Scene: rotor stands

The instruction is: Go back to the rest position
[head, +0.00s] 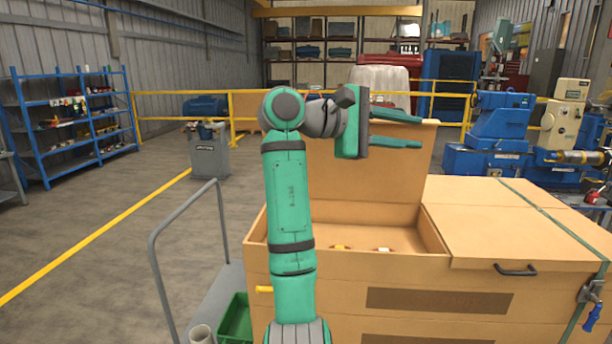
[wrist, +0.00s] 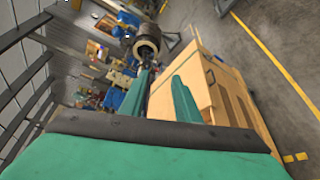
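My gripper (head: 396,130) is raised in front of the upright back panel of a large wooden crate, with its two green fingers pointing right. The fingers are spread wide apart with nothing between them. In the wrist view, the gripper (wrist: 160,95) also shows two separated green fingers, with the crate (wrist: 192,70) beyond them. My arm stands upright and bends at the elbow toward the right. In the head view, the crate (head: 350,275) has an open left compartment with small pale and yellowish items inside, partly hidden by its front wall.
A closed lid (head: 510,222) with a black handle covers the crate's right part. A trolley with a grey rail (head: 185,240) and a green bin (head: 236,320) stands to the left. Blue machines (head: 495,135) stand at the right.

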